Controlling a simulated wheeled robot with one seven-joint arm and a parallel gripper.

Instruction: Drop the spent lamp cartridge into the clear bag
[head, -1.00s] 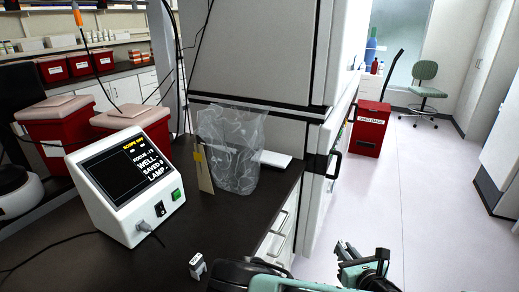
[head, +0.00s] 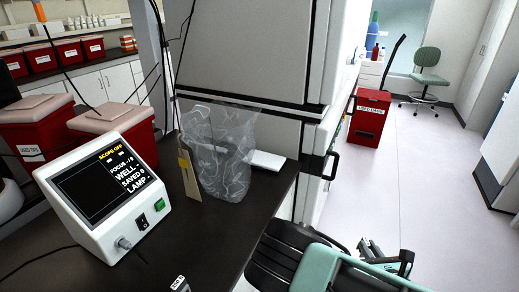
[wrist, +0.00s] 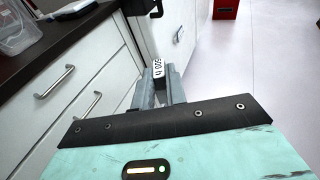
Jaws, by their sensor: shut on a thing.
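The clear bag (head: 222,150) stands open and upright on the dark counter, beside a tan card with a yellow tab. It shows partly at the top left of the wrist view (wrist: 20,28). My gripper (wrist: 161,86) is shut on a small white block with a printed label (wrist: 158,68), apparently the lamp cartridge. In the head view my gripper (head: 387,258) is over the floor, right of the counter and well apart from the bag; the held block is not clear there.
A white scope box with a screen (head: 105,190) stands left of the bag. A small labelled block (head: 180,285) lies at the counter's front, partly cut off. Red bins (head: 120,130) stand behind. A red floor bin (head: 369,118) is farther right.

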